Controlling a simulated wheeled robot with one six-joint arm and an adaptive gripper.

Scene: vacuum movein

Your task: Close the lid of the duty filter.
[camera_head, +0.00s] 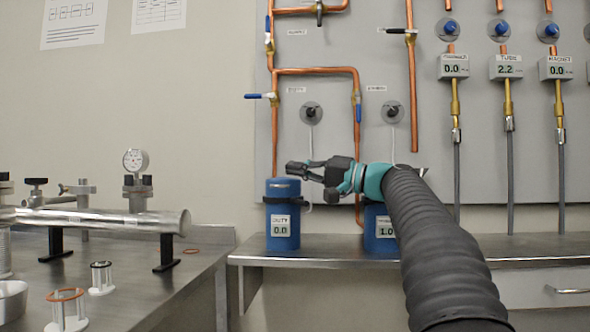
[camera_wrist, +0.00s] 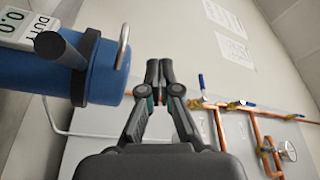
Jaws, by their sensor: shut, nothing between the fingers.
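The duty filter (camera_head: 283,228) is a blue upright cylinder with a "DUTY 0.0" display, standing on the metal bench. A black band with a dark handle goes around its upper part. In the wrist view the filter (camera_wrist: 60,70) lies at the left, with the black handle (camera_wrist: 62,50) jutting toward the camera and a metal loop (camera_wrist: 123,42) at its top end. I cannot tell whether its lid is fully seated. My gripper (camera_head: 291,169) is shut and empty just above the filter's top; in the wrist view its fingertips (camera_wrist: 159,68) are beside the loop, apart from it.
A second blue filter (camera_head: 377,232) stands to the right, partly behind my arm. Copper pipes (camera_head: 315,70) with blue-handled valves run up the wall panel behind. A steel tube (camera_head: 110,218) with a gauge lies on the left bench. The bench (camera_head: 340,253) between the filters is narrow.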

